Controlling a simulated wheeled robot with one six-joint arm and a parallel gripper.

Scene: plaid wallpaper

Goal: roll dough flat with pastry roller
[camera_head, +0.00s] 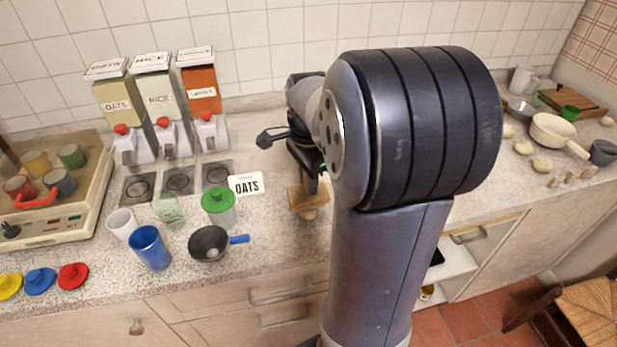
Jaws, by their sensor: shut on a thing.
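My gripper (312,178) is over the counter in the middle, partly hidden by my own arm. It is shut on a light wooden piece (301,198), which looks like the pastry roller, low at the counter. The piece's right part is hidden behind my arm. A small rounded tan bit (308,214) shows at its lower edge; I cannot tell whether it is dough or part of the roller. No flattened dough is clearly visible. Pale dough-like lumps (541,166) lie on the counter at the right, apart from my gripper.
Dispensers (160,105) stand behind. A cream pan (551,132) is at right. A chair (580,315) stands at lower right.

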